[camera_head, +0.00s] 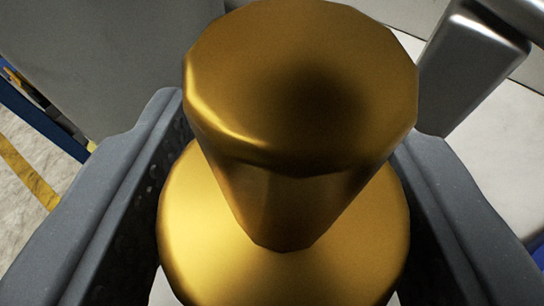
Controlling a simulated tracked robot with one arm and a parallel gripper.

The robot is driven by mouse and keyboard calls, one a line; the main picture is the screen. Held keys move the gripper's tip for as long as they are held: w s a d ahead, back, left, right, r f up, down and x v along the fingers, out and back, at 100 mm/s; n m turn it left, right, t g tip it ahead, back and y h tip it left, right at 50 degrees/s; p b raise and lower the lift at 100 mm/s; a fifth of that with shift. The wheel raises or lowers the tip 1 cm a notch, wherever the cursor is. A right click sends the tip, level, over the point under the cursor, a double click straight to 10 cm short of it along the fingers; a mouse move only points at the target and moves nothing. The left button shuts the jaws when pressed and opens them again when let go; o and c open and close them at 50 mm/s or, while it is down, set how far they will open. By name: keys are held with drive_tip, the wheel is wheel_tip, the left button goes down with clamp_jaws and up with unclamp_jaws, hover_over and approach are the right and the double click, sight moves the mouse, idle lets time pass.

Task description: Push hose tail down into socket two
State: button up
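The hose tail is a brass-gold faceted piece (300,85) that fills the middle of the view. It has a wide flat-topped head, a tapering neck and a broad round flange (205,255) below. My gripper (295,125) has one dark grey finger on each side of it. The fingers close in on its left and right sides with almost no gap, so it appears gripped between them. The far end of the hose tail is hidden behind its own body. I cannot make out socket two.
A large grey metal surface (120,50) stands at the upper left. A grey metal bracket or block (478,55) is at the upper right, close to the right finger. Pale floor with a yellow stripe (28,172) shows at the far left, beside a blue edge (40,118).

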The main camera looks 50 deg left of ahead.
drive_tip(key=shift+c, duration=0.4)
drive_tip(key=c, duration=0.8)
drive_tip(key=shift+r, duration=0.1)
